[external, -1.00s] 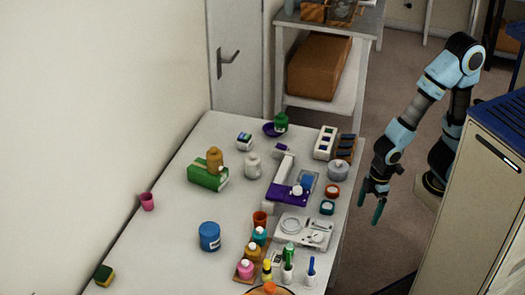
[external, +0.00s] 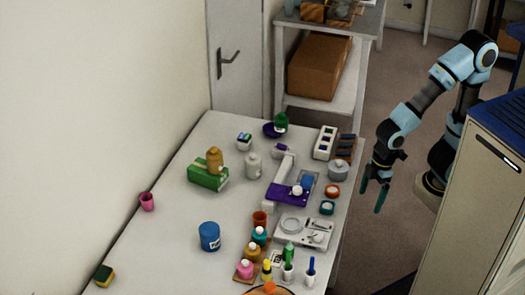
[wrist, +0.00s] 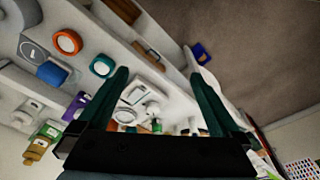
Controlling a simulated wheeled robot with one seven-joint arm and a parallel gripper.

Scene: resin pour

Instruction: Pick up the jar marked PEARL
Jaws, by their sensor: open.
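No marking reads clearly enough to tell which jar is PEARL. Two small round jars with pale tops stand near the table's right edge: a red-orange one (external: 332,191) and a teal one (external: 327,208). The wrist view shows the red-orange jar (wrist: 67,42) at upper left and the teal jar (wrist: 103,66) just left of the left fingertip. My gripper (external: 374,195) is open and empty, off the table's right side, apart from both jars. Its dark green fingers (wrist: 160,78) are spread in the wrist view.
The table (external: 160,250) holds several bottles, a blue tub (external: 209,237), a purple-based stand (external: 288,194), a white scale (external: 303,231) and a grey lidded pot (external: 339,169). A cabinet (external: 475,200) stands right of my arm. Floor is clear between table and arm.

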